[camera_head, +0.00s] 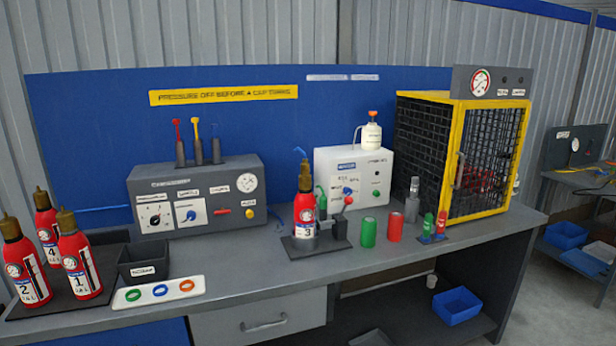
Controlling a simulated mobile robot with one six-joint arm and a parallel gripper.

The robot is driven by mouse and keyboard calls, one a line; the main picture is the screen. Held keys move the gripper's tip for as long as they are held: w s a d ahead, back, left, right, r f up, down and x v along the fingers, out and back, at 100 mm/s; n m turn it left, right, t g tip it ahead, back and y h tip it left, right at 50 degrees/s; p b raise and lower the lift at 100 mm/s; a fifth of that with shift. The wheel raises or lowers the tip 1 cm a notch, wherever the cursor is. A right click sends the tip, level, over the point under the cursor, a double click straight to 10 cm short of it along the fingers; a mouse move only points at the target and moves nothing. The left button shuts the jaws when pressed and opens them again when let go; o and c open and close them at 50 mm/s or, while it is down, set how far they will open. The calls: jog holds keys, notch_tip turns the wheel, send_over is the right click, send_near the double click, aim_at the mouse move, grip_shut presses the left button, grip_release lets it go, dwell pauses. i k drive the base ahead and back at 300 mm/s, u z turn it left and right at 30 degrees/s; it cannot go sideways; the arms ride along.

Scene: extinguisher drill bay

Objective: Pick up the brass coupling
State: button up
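I cannot make out a separate, loose brass coupling. Brass-coloured tops show on the red extinguishers: number 1 (80,265), number 2 (24,270) and number 4 (47,236) stand upright at the left end of the bench. Extinguisher number 3 (305,215) stands upright on a dark stand in the middle, with a brownish brass fitting (306,178) on its top and a blue piece above that. My gripper is not in view.
The grey bench (250,275) carries a grey control box (195,196), a white box (352,178), a ring tray (158,292), a dark bin (144,264), green (369,232) and red (395,227) cylinders, and a yellow-framed cage (485,160). The bench's front strip is mostly clear.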

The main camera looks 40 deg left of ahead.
aim_at(305, 164)
jog(key=z, duration=0.15)
jog(key=k, duration=1)
jog(key=u, duration=2.15)
jog(key=i, duration=1)
